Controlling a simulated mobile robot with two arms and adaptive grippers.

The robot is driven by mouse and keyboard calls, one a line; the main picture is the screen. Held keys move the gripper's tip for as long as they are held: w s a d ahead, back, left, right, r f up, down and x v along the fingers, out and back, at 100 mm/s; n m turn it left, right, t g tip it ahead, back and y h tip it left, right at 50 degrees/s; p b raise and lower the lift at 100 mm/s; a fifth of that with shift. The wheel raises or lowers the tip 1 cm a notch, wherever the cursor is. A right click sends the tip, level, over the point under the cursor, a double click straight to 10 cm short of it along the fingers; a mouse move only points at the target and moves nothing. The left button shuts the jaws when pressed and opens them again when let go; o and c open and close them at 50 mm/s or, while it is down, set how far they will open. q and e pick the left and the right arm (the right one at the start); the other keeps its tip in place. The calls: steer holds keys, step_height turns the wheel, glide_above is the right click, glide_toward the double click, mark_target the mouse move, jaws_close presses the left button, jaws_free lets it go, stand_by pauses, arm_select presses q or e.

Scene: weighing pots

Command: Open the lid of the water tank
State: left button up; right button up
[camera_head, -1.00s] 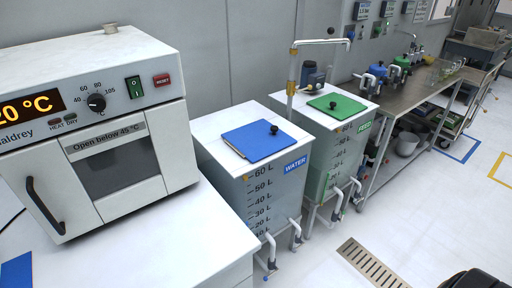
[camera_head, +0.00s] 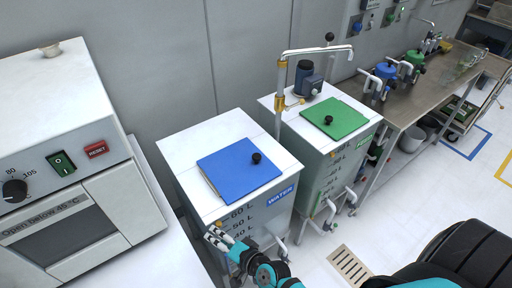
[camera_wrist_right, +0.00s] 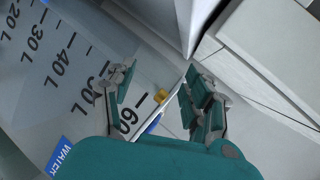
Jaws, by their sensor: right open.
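The water tank (camera_head: 290,213) is a white box with a blue "WATER" label and litre marks. Its blue lid (camera_head: 237,172) lies flat and closed on the white top, with a black knob (camera_head: 256,158) near its right edge. My right gripper (camera_head: 214,236) is in front of the tank's front left top corner, below the lid's level. In the right wrist view its two fingers (camera_wrist_right: 158,92) are apart and empty, with the tank's marked wall (camera_wrist_right: 60,60) and a small yellow fitting (camera_wrist_right: 161,96) beyond them. My left gripper is not in view.
A white drying oven (camera_head: 60,200) on a bench stands at the left. A second tank with a green lid (camera_head: 334,118) stands to the right, with a pipe and pump (camera_head: 306,78) behind. A metal table (camera_head: 425,85) is farther right. White taps (camera_head: 277,243) stick out below the water tank.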

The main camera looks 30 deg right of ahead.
mark_target(256, 157)
steer(key=w+d+r+m+t+h+p, duration=0.1)
steer(key=w+d+r+m+t+h, duration=0.2)
steer(key=r+m, duration=0.45)
steer(key=w+d+r+m+t+h+p, duration=0.1)
steer(key=w+r+m+t+h, duration=0.1)
steer(key=w+r+m, duration=0.5)
arm_select(q)
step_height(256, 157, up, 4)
steer(key=p, duration=0.1)
arm_select(e)
steer(key=s+d+f+m+g+h, duration=0.25)
steer(key=d+m+g+h, duration=0.55)
steer(key=m, duration=1.1)
steer(key=shift+n+t, duration=0.25)
steer(key=shift+t, duration=0.35)
steer(key=b+x, duration=0.2)
steer(key=x, duration=0.3)
steer(key=b+x, duration=0.3)
steer(key=x, duration=0.2)
steer(key=b+x, duration=0.2)
steer(key=x, duration=0.3)
steer(key=shift+s+d+r, duration=0.15)
steer(key=shift+d+r, duration=0.15)
steer(key=shift+d, duration=0.1)
steer(key=shift+w+d+b, duration=0.25)
steer(key=shift+w+b, duration=0.05)
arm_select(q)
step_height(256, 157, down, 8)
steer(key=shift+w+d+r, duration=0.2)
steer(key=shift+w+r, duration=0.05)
